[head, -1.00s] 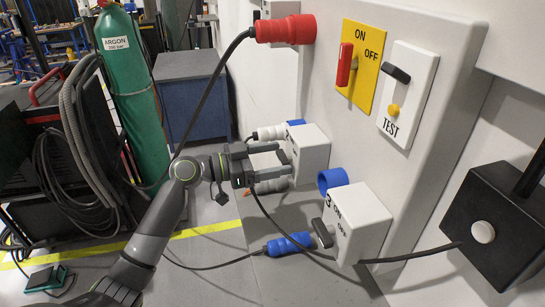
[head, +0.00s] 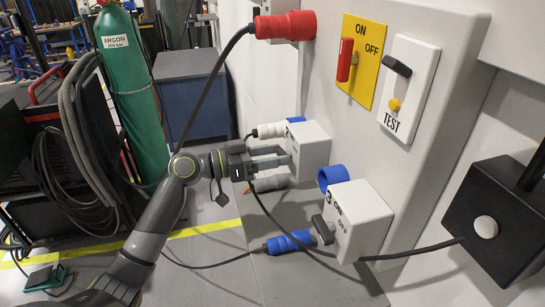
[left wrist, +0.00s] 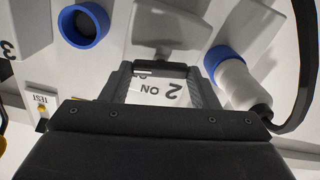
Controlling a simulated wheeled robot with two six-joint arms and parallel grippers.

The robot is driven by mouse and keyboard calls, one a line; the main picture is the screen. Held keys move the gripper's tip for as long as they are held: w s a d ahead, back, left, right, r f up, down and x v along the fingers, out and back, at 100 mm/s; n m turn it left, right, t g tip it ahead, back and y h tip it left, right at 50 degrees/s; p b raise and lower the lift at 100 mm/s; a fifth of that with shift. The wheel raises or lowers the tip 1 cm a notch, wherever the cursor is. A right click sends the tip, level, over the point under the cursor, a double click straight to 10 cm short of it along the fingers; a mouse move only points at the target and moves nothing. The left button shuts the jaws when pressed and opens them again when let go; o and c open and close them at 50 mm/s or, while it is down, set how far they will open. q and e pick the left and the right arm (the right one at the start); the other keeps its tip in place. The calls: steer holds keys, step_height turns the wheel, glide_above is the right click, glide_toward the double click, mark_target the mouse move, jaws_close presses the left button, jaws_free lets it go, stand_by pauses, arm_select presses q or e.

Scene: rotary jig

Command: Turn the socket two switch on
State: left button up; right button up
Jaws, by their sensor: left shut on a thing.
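The socket two box (head: 312,143) is a white box on the wall panel, behind socket three. My left gripper (head: 287,154) is at its front face, with its fingers closed in on the small dark switch handle. In the left wrist view the box face (left wrist: 165,92) shows "2" and "ON" upside down between the fingers. The dark switch handle (left wrist: 155,68) lies between the fingertips of my left gripper (left wrist: 157,71). The fingers partly hide the handle and the OFF mark, so I cannot tell its exact angle. My right gripper is out of view.
The socket three box (head: 360,222) stands nearer, with a blue socket (head: 333,177) and a blue plug (head: 289,243) beside it. A white plug (head: 268,131) sits at socket two. A black cable hangs from the red plug (head: 286,28) past my left arm.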

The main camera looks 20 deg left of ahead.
arm_select(q)
steer(key=n, duration=0.3)
steer(key=shift+n, duration=0.4)
steer(key=n, duration=0.3)
steer(key=shift+w+n+p, duration=0.1)
steer(key=shift+n+p, duration=0.2)
steer(key=shift+p, duration=0.05)
steer(key=n+p, duration=0.2)
steer(key=n, duration=0.2)
steer(key=shift+a+f+n+p, duration=0.1)
steer(key=shift+n+p, duration=0.85)
steer(key=shift+n, duration=1.15)
steer(key=o, duration=1)
steer(key=shift+f, duration=0.1)
